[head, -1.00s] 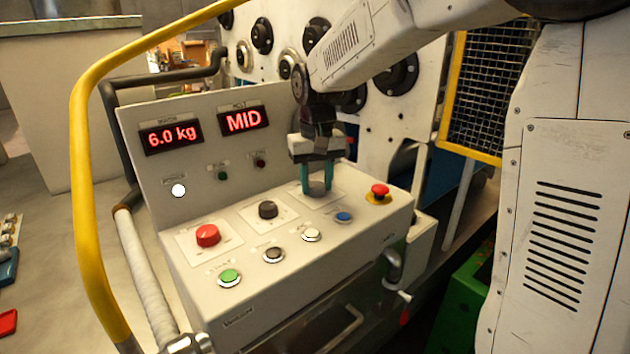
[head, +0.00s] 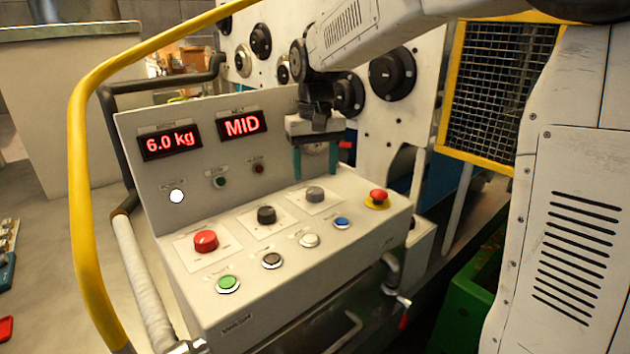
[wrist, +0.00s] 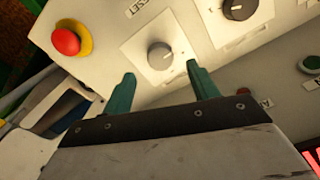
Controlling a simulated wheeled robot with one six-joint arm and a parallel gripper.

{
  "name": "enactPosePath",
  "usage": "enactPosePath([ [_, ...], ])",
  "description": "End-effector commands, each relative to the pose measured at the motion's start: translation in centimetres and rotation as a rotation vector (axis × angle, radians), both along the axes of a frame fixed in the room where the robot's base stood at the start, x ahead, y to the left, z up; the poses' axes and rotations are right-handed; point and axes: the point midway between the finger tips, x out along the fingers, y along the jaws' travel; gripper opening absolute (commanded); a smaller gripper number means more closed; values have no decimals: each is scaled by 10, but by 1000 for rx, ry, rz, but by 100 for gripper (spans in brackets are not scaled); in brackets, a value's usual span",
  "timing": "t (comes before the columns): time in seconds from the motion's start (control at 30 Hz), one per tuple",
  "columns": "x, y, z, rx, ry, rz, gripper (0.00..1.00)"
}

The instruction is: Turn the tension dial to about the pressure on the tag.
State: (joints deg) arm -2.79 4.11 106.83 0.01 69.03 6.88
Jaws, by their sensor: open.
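My gripper (head: 316,162) is open and empty, with its green fingers raised above the grey dial (head: 315,195) at the right end of the dial row. In the wrist view the grey dial (wrist: 160,56) sits on a white plate beyond the open fingertips (wrist: 160,80), apart from them. A black dial (head: 266,215) and a red dial (head: 205,241) stand to its left. The small labels are too blurred to read, and I cannot make out a tag with a pressure.
A red emergency button (head: 378,196) stands right of the grey dial. A yellow rail (head: 82,200) curves along the left. The white machine panel with round knobs stands behind the console.

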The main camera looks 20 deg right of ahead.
Motion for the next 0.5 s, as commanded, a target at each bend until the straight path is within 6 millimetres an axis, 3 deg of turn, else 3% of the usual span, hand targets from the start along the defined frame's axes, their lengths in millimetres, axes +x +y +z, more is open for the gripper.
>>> enactPosePath([
  [0.2, 0, 0, 25, 0, -1, 0, 59],
  [0.5, -1, 0, 29, 0, 1, 0, 59],
])
